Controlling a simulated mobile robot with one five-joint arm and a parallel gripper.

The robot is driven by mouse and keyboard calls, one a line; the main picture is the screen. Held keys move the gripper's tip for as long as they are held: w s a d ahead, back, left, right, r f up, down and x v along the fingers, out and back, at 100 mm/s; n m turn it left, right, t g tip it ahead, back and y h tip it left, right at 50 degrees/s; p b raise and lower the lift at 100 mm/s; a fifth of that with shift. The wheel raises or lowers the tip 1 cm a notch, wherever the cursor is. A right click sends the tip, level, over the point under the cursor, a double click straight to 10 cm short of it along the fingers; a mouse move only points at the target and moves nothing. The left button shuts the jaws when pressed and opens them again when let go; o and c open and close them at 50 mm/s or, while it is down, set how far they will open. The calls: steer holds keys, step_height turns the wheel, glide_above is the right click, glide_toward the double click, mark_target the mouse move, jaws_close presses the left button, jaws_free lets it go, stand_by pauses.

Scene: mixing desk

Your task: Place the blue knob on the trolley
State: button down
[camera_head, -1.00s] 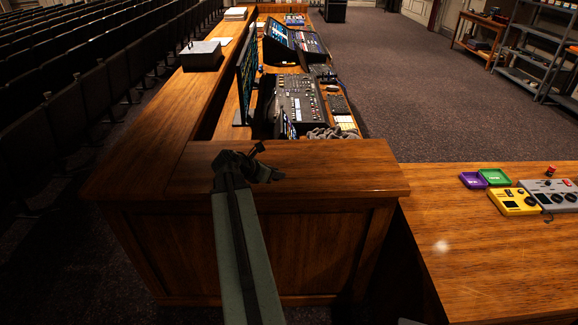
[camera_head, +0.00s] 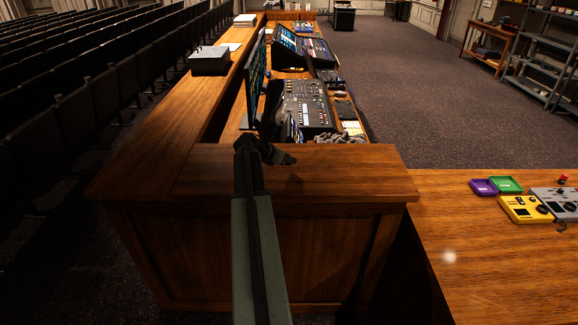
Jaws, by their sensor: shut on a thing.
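My gripper (camera_head: 283,158) is at the end of my dark arm, over the near end of the wooden desk. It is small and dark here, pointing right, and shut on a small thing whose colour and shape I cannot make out. I cannot pick out a blue knob anywhere else with certainty. No trolley is clear to me; a dark boxy stand (camera_head: 344,18) at the far back and a wooden stand (camera_head: 487,42) with items at the back right are the candidates.
The mixing desk (camera_head: 306,108) with consoles and a monitor runs away ahead. Grey shelves (camera_head: 540,55) stand beyond open carpet (camera_head: 430,100). Seats fill the left.

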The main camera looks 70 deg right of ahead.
mark_target(288, 170)
steer(key=shift+w+d, duration=0.15)
steer(key=shift+d, duration=0.15)
step_height(288, 170, down, 4)
steer(key=b, duration=0.4)
steer(key=shift+r, duration=0.2)
steer(key=shift+f, duration=0.15)
steer(key=c, duration=1.2)
jaws_free()
